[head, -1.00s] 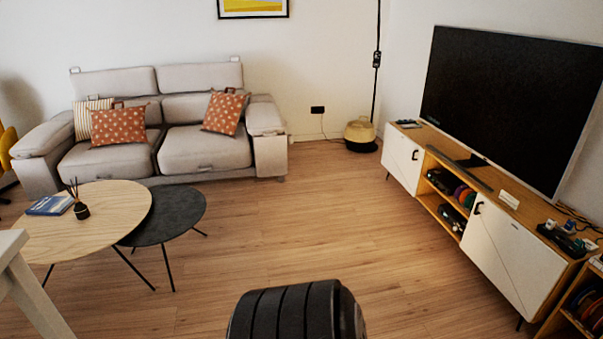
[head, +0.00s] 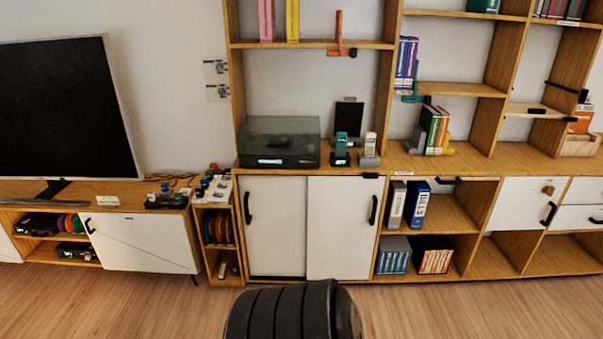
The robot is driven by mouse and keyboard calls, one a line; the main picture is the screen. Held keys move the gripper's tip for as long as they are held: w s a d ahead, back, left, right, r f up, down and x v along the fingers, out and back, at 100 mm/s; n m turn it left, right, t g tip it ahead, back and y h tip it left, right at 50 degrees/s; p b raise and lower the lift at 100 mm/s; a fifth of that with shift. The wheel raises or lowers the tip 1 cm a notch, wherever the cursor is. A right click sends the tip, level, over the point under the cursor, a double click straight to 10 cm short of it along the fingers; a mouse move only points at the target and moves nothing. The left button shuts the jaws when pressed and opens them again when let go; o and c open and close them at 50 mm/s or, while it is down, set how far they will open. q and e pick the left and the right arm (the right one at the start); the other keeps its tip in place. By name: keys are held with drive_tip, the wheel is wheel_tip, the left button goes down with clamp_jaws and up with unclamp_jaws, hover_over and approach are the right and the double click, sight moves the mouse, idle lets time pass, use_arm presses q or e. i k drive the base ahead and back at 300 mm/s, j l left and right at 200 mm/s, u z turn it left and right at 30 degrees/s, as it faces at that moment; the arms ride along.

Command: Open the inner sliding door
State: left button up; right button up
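A wooden shelf unit stands ahead, with a low cabinet closed by two white sliding doors. The left door (head: 275,235) has a black vertical handle (head: 247,208) at its left edge. The right door (head: 340,235) has a black handle (head: 373,210) near its right edge. The left door seems set slightly behind the right one, so it looks like the inner one. Together they cover the cabinet front, and no inside shows. Neither gripper is in view.
Bare wooden floor (head: 130,305) lies before the cabinet. A narrow open shelf (head: 208,275) and the TV stand (head: 150,245) are to the left. Open compartments with binders (head: 417,203) are to the right. A grey box (head: 280,142) and phones stand on top.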

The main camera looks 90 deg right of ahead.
sight(274, 207)
drive_tip(key=z, duration=2.4)
drive_tip(key=i+z, duration=0.2)
drive_tip(key=k+l, duration=0.05)
drive_tip(key=k, duration=0.05)
